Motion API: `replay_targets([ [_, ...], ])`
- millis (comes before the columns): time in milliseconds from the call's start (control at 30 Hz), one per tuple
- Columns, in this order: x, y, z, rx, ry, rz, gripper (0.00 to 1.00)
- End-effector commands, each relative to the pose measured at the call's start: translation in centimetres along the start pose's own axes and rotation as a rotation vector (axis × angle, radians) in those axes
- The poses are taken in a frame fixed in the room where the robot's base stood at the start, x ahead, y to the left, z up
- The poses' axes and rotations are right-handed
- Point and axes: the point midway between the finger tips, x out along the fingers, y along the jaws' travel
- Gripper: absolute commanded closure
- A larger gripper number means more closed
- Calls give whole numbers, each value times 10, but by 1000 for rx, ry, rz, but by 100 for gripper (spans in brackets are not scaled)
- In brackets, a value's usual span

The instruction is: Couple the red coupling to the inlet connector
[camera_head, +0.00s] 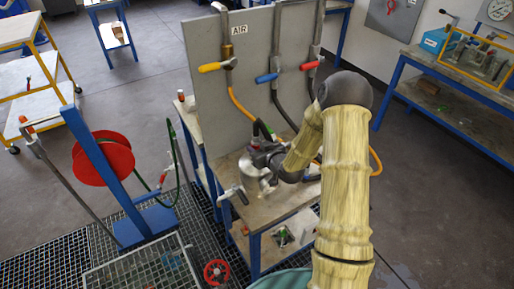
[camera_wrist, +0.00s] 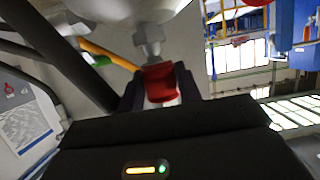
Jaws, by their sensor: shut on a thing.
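The red coupling (camera_wrist: 160,82) sits between the two dark fingers of my gripper (camera_wrist: 161,90) in the wrist view, and the gripper is shut on it. Just beyond it is a grey metal fitting (camera_wrist: 149,40), apparently the inlet connector, under a pale rounded vessel body (camera_wrist: 125,8). The coupling's end meets or nearly meets this fitting; I cannot tell whether they are joined. The coupling is not clear there.
A grey upright panel (camera_head: 260,95) stands behind the vessel, with yellow (camera_head: 210,67), blue (camera_head: 266,78) and red (camera_head: 309,65) valve handles. An orange hose (camera_head: 240,104) and dark hoses hang close to my gripper. A red hose reel (camera_head: 103,158) stands left over floor grating.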

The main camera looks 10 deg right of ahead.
Motion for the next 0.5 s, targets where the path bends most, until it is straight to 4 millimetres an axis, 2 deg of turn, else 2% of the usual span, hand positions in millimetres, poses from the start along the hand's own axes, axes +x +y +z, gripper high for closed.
replay_targets([
  [500,5,0,12,0,2,0,100],
])
